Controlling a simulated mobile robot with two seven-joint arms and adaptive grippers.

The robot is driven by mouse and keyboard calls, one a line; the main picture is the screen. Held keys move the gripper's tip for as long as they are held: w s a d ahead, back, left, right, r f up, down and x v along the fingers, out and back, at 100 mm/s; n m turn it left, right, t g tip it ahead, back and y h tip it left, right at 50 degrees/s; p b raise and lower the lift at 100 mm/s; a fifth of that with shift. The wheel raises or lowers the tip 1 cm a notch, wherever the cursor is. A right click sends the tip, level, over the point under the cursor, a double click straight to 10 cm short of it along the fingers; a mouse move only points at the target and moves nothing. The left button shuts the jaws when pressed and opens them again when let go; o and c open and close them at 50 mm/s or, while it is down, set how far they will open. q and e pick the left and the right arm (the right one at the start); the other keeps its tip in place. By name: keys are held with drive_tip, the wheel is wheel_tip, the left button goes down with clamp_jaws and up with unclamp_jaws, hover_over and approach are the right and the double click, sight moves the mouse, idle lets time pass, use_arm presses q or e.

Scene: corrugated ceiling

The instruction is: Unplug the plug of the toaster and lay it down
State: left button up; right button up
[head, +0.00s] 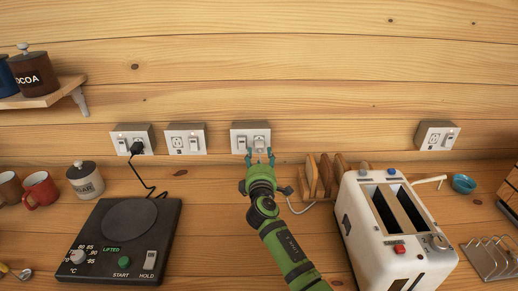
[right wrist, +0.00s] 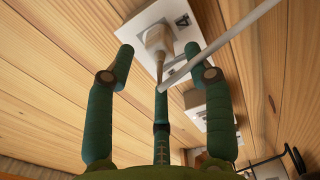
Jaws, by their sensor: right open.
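The white toaster (head: 360,220) stands at the right of the worktop, with two dark slots on top. Its pale cord (head: 303,211) runs left behind my right arm. My right gripper (head: 261,157) is open just in front of the double wall socket (head: 238,139) left of the toaster. In the right wrist view the beige plug (right wrist: 160,38) sits in the socket plate (right wrist: 138,22), between and slightly beyond the open fingertips of the gripper (right wrist: 158,52). The cord (right wrist: 225,42) crosses in front of one finger. In the head view the gripper hides the plug. My left gripper is not in view.
A black hot plate (head: 100,262) stands at left, its black plug (head: 137,148) in another socket. Wooden boards (head: 325,174) stand close right of my gripper. A toast rack (head: 490,258) and blue bowl (head: 463,184) are far right. Worktop between hot plate and arm is clear.

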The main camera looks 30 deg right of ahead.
sight(260, 151)
drive_tip(key=b+x, duration=0.2)
drive_tip(key=x, duration=0.1)
drive_tip(key=shift+w+d+f, duration=0.15)
drive_tip(key=shift+w+d, duration=0.1)
drive_tip(key=shift+w, duration=0.05)
drive_tip(key=shift+w+d+b, duration=0.2)
drive_tip(key=shift+w+b, duration=0.1)
drive_tip(key=shift+w, duration=0.25)
drive_tip(key=shift+w+d, duration=0.1)
drive_tip(key=shift+w, duration=0.1)
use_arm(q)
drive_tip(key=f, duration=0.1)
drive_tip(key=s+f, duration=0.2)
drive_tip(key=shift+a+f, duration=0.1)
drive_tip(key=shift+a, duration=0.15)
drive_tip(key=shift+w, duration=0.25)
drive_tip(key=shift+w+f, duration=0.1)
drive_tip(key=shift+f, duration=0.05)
use_arm(e)
clamp_jaws()
drive_tip(key=o, duration=0.5)
unclamp_jaws()
